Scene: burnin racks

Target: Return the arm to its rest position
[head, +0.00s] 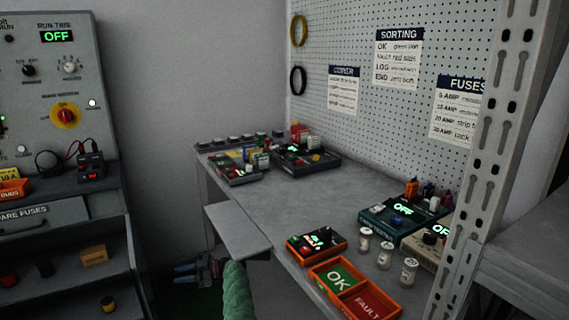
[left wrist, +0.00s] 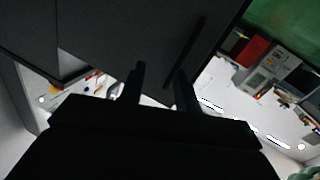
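My left gripper (head: 180,273) is low in the head view, left of the workbench and below its grey side shelf. My green-sleeved left arm comes in behind it. In the left wrist view the gripper (left wrist: 160,77) shows as two dark fingers with a gap between them. Nothing is held in that gap. My right gripper is in neither view.
The workbench (head: 265,208) has a clear middle, with a grey side shelf (head: 236,229) jutting left. The orange OK/FAULT tray (head: 312,271), small jars (head: 384,256) and devices stand at its right. A test cabinet (head: 52,110) with shelves is at left; a perforated metal post (head: 490,150) at right.

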